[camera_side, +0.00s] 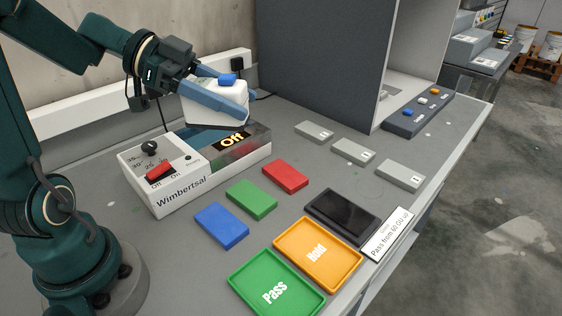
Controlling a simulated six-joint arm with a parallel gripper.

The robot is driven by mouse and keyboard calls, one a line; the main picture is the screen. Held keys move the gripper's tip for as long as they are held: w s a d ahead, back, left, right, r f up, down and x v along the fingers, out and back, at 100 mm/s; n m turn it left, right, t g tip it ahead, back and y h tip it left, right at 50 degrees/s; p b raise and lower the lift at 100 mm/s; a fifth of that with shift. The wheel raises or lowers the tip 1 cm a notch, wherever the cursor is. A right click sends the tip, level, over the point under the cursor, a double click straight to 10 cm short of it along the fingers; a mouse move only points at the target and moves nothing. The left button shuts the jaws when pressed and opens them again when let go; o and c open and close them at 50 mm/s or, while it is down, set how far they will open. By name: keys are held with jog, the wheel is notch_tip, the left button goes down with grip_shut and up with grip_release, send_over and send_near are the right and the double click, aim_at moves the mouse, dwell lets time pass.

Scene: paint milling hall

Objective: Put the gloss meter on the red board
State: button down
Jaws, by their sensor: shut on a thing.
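My gripper (242,110) is shut on the gloss meter (233,91), a white block with a blue button on top. Its blue fingers lie along the sides of the meter and hide part of it. The meter is over the right part of the white box marked "Wimbertsal" (185,200); I cannot tell whether it touches the box. The red board (285,176) lies flat on the bench, in front of and to the right of the box. Its top is bare.
A green board (251,199) and a blue board (221,225) lie beside the red one. An orange "Hold" tray (290,260), a green "Pass" tray (245,285) and a black panel (343,216) are nearer the front. A dark grey partition (320,60) stands behind.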

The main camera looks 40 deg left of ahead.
aim_at(238, 84)
jog(key=r+n, duration=0.1)
jog(key=r+n+t+y, duration=0.1)
jog(key=d+r+n+t+y, duration=0.1)
jog(key=shift+w+r, duration=0.25)
jog(key=shift+w, duration=0.05)
jog(key=a+n+y, duration=0.1)
jog(key=n+t+y, duration=0.1)
jog(key=a+r+n+t+y, duration=0.1)
jog(key=shift+w+a+y, duration=0.25)
jog(key=shift+a+y, duration=0.05)
jog(key=w+d+r+m+g+h, duration=0.4)
jog(key=w+r+m+g+h, duration=0.1)
jog(key=w+m+h, duration=0.15)
jog(key=w+d+f+m+g+h, duration=0.1)
jog(key=w+f+m+g, duration=0.1)
jog(key=f, duration=0.6)
jog(key=w+d+f+m+g, duration=0.2)
jog(key=f+m+g, duration=0.2)
jog(key=f, duration=0.4)
jog(key=shift+d+f+m+g+h, duration=0.2)
jog(key=shift+f+m+g+h, duration=0.15)
jog(key=shift+f+m+g, duration=0.1)
